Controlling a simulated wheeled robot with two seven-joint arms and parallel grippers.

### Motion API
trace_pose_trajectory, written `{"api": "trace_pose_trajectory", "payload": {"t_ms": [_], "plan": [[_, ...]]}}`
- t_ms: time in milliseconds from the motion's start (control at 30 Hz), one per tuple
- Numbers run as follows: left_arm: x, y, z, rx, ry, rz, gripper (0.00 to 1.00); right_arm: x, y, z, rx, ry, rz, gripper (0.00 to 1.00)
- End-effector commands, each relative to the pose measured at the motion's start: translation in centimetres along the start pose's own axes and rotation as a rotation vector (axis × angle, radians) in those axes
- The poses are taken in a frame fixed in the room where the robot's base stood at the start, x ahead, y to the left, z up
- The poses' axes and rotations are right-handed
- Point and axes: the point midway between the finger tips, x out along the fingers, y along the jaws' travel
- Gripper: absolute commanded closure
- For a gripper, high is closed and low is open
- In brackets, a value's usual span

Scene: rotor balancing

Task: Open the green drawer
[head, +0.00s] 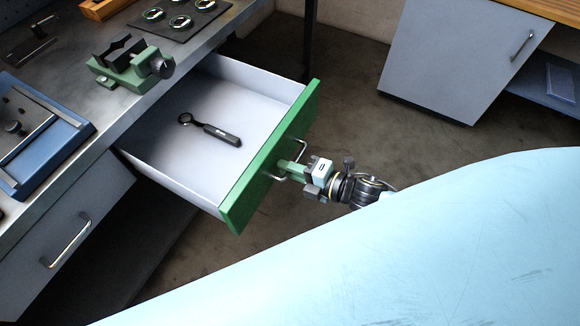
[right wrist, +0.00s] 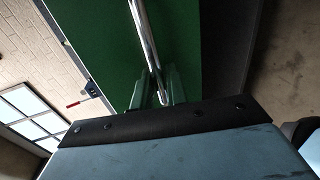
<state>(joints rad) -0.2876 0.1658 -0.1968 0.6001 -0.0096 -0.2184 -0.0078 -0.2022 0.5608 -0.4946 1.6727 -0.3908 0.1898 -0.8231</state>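The green-fronted drawer (head: 270,160) stands well pulled out from under the workbench, and its pale grey inside shows. A black ring-ended tool (head: 215,131) lies on its floor. My right gripper (head: 284,170) is at the metal bar handle (head: 303,149) on the drawer front. In the right wrist view, the handle (right wrist: 147,45) runs between the two green fingers of my right gripper (right wrist: 160,90), which look closed on it. The green drawer front (right wrist: 100,45) fills the space behind. My left gripper is in neither view.
On the workbench are a green vise-like fixture (head: 128,66), a blue tray (head: 62,133) and a dark mat (head: 160,28) with several round parts. A grey closed drawer (head: 40,262) is at lower left. A grey cabinet (head: 450,60) stands at the back right, with bare floor before it.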

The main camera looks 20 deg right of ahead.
Motion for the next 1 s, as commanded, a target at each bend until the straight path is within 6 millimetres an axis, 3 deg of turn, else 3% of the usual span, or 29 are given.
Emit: {"api": "trace_pose_trajectory", "payload": {"t_ms": [467, 1000], "plan": [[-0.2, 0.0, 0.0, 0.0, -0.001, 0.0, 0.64, -0.8, 0.0, 0.1, 0.0, -0.002, 0.0, 0.85], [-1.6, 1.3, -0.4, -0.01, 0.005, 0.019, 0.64, -10.9, 0.0, 0.0, 0.001, -0.001, -0.003, 0.85]]}}
